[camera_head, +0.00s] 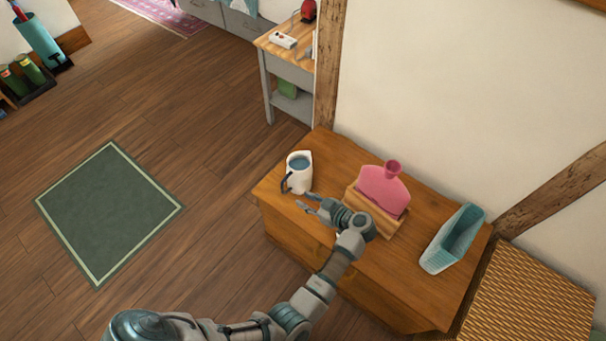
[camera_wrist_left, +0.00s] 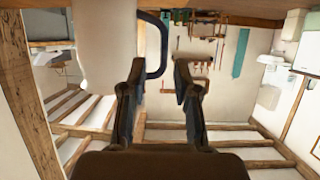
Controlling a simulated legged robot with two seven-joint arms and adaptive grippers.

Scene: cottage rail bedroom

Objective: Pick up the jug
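The jug (camera_head: 297,173) is white with a dark blue handle and a blue inside. It stands upright near the left end of the wooden cabinet. My left gripper (camera_head: 306,202) is just in front of and below the jug, above the cabinet's front edge. In the left wrist view, the jug (camera_wrist_left: 106,45) fills the upper left and its handle (camera_wrist_left: 164,45) shows between the open fingertips (camera_wrist_left: 160,72). I cannot tell whether the fingers touch the handle. My right gripper is in neither view.
On the wooden cabinet (camera_head: 380,292), a pink bottle (camera_head: 382,188) sits on a wooden stand right of the jug, close to my left wrist. A light blue container (camera_head: 453,239) stands farther right. A wicker box (camera_head: 528,300) is beside the cabinet. The wall rises behind.

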